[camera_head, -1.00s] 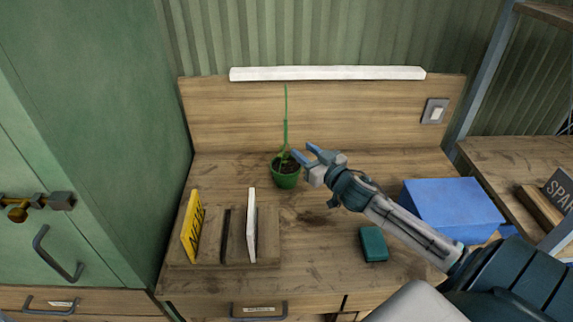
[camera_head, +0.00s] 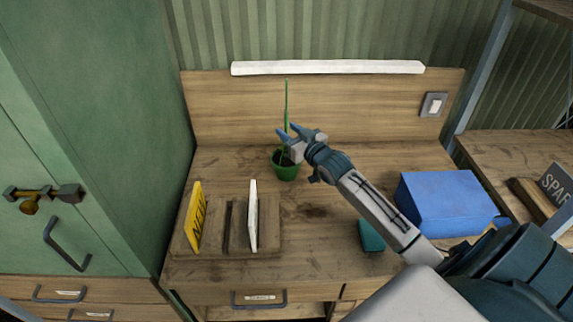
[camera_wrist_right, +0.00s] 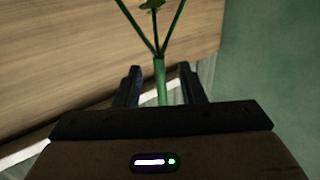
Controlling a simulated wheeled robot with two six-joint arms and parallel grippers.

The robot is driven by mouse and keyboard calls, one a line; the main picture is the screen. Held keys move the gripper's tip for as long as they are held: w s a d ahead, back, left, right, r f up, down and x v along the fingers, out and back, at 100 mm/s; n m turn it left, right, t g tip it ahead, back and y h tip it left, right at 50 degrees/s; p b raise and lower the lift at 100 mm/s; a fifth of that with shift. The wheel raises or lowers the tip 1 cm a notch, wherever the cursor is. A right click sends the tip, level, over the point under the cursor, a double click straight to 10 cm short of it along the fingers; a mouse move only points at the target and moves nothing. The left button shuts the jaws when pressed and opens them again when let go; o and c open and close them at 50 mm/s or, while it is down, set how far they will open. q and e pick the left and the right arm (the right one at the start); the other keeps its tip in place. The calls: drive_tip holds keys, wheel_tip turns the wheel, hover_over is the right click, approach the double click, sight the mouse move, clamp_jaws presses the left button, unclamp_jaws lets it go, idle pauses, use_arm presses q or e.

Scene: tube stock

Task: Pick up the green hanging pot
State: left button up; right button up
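The green hanging pot (camera_head: 286,172) stands upright on the desk, with dark soil in it and a thin green hanger (camera_head: 286,103) rising above it. My right gripper (camera_head: 288,133) is above the pot at the hanger. In the right wrist view the green hanger stem (camera_wrist_right: 160,80) runs between the two fingers of the right gripper (camera_wrist_right: 162,84), with a gap on both sides, so the gripper is open around it. Thin green strands spread from the stem's end. The gripper hides part of the hanger and pot rim in the head view. My left gripper is not in view.
A wooden rack (camera_head: 227,248) with a yellow book (camera_head: 195,218) and a white book (camera_head: 253,215) stands at front left. A blue box (camera_head: 447,203) and a teal block (camera_head: 371,235) are on the right. The wooden back panel (camera_head: 350,108) rises behind the pot.

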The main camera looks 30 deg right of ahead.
sight(287, 130)
drive_tip(key=w, duration=0.3)
drive_tip(key=shift+w, duration=0.2)
drive_tip(key=shift+a, duration=0.1)
clamp_jaws()
idle(1.2)
